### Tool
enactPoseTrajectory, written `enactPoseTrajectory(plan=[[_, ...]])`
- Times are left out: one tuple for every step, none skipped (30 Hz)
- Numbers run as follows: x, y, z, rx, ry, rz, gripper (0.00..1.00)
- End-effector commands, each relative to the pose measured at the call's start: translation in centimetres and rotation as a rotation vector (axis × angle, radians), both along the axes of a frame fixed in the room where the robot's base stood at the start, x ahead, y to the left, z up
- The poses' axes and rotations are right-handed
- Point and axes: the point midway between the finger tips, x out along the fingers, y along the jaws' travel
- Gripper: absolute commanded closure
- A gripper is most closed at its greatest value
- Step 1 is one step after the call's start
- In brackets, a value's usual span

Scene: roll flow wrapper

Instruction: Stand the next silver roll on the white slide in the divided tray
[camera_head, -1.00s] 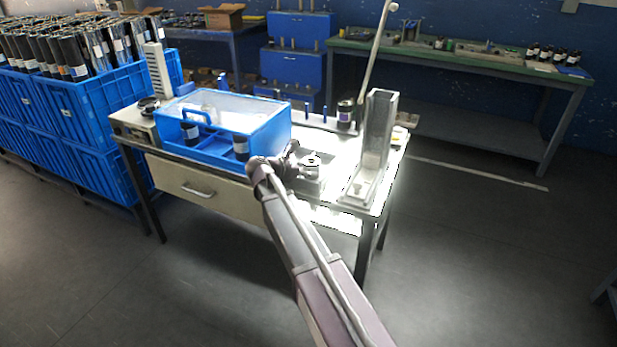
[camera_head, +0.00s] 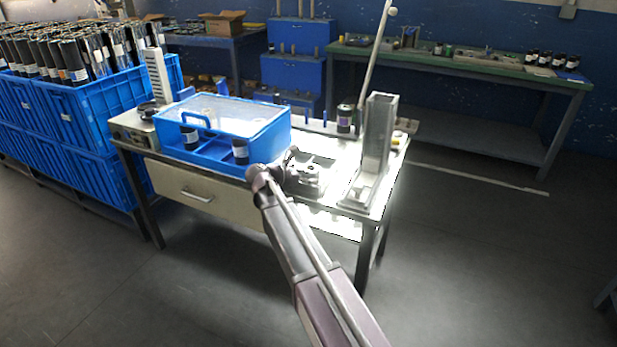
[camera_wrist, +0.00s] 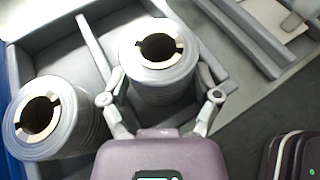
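In the wrist view a silver-grey roll (camera_wrist: 158,72) with a dark, notched hollow core stands upright between the fingers of my gripper (camera_wrist: 161,88). The fingers lie against both its sides. A second, similar roll (camera_wrist: 52,128) stands to its left. Both are over the grey divided tray (camera_wrist: 95,50), whose thin walls show behind them. Whether the held roll's base touches the tray floor is hidden. In the head view my gripper (camera_head: 291,164) is at the tray (camera_head: 322,160). The slide (camera_head: 378,135), a tall pale channel, stands upright to its right; no roll is discernible in it.
A blue box with a clear lid (camera_head: 215,125) stands close on the left of the bench. A black jar (camera_head: 345,118) and a slanted pole (camera_head: 372,65) are behind. Blue crates (camera_head: 100,105) full of rolls stand left. The floor right of the bench is clear.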

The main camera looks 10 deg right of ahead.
Motion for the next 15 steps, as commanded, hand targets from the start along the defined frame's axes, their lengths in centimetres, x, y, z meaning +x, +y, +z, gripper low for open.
enactPoseTrajectory(plan=[[-0.2, 0.0, -0.3, 0.010, 0.002, -0.004, 0.09], [-0.2, 0.0, -0.3, 0.010, 0.002, -0.004, 0.09], [-0.3, 0.0, -0.3, 0.010, 0.002, -0.004, 0.09], [-0.3, 0.0, -0.2, 0.011, 0.002, -0.004, 0.09], [-0.3, 0.0, -0.2, 0.011, 0.003, -0.005, 0.09], [-0.3, 0.0, -0.2, 0.011, 0.003, -0.005, 0.09], [-0.3, 0.0, -0.1, 0.011, 0.003, -0.005, 0.09], [-0.3, 0.0, 0.0, 0.011, 0.003, -0.005, 0.09], [-0.3, 0.0, 0.1, 0.010, 0.002, -0.005, 0.09], [-0.3, 0.0, 0.3, 0.010, 0.002, -0.005, 0.09], [-0.3, 0.0, 0.4, 0.010, 0.002, -0.004, 0.09], [-0.3, 0.2, 0.6, 0.009, 0.002, -0.003, 0.09], [-0.5, 0.6, 0.7, 0.009, 0.002, -0.002, 0.09], [-0.6, 0.9, 0.9, 0.008, 0.002, -0.002, 0.09], [-0.8, 1.3, 1.1, 0.008, 0.002, -0.001, 0.09]])
